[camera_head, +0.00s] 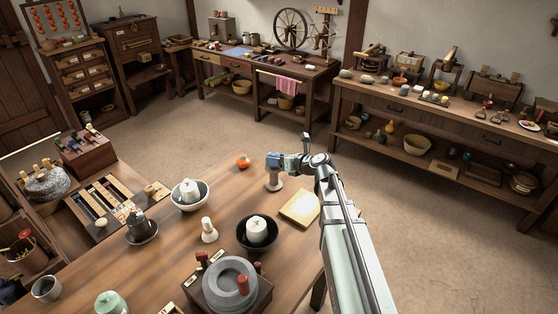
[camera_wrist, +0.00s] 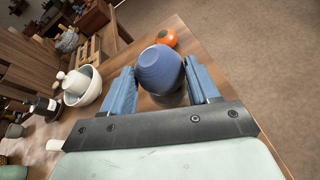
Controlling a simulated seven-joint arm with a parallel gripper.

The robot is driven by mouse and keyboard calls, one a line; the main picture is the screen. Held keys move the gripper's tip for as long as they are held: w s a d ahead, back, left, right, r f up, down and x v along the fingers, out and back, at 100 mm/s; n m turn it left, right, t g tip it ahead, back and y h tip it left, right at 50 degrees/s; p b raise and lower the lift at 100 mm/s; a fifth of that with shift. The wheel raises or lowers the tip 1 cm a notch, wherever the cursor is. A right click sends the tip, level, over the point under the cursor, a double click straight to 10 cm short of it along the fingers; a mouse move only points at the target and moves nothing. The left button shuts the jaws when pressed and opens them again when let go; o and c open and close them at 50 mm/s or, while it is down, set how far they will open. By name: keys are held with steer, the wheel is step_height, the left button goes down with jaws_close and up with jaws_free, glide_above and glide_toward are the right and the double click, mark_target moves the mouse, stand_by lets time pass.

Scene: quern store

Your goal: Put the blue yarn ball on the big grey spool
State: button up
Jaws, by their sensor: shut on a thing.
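The blue yarn ball (camera_wrist: 160,68) sits between the two blue fingers of my gripper (camera_wrist: 163,84) in the wrist view. My gripper (camera_head: 274,161) is shut on it. In the head view the fingers blend with the ball, so its outline is hard to make out. A grey spool-shaped stand (camera_head: 274,182) is upright on the table directly below my gripper, near the far right edge. Its top is hidden by the gripper, so I cannot tell whether the ball touches it. In the wrist view the ball hides most of what lies beneath it.
An orange pumpkin-like thing (camera_head: 243,162) stands just left of the stand. A pale bowl (camera_head: 190,204), a black bowl (camera_head: 257,243), a small white peg (camera_head: 208,231), a wooden board (camera_head: 300,209) and a grey quern (camera_head: 230,284) occupy the wooden table (camera_head: 165,240). The floor beyond is clear.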

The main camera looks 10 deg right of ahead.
steer(key=o, duration=1)
steer(key=shift+f, duration=0.15)
steer(key=shift+o, duration=0.2)
steer(key=v, duration=1.2)
